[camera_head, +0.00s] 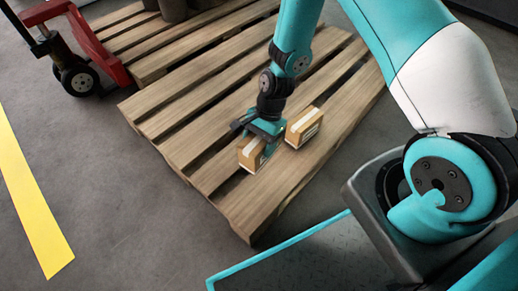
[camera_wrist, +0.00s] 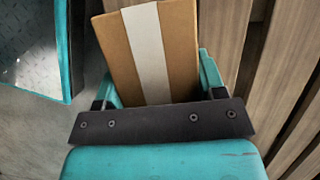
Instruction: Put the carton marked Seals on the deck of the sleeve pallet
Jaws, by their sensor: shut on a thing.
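My gripper (camera_head: 264,132) is shut on a brown carton (camera_head: 250,153) near the front left edge of the nearer wooden pallet (camera_head: 207,123). The wrist view shows this carton (camera_wrist: 115,40) between the fingers, with a pale tape strip along its top. A second carton (camera_head: 303,127) sits on the pallet just to the right, apart from the held one. I cannot read the marking on either carton. I cannot tell whether the held carton touches the deck. A second pallet (camera_head: 165,62) lies behind, with dark cylindrical pieces (camera_head: 174,9) at its far side.
A red pallet jack (camera_head: 88,42) stands at the upper left. A yellow floor line (camera_head: 33,205) runs down the left. Grey floor (camera_head: 140,215) is clear in front of the pallet. Much of the nearer pallet's deck is bare.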

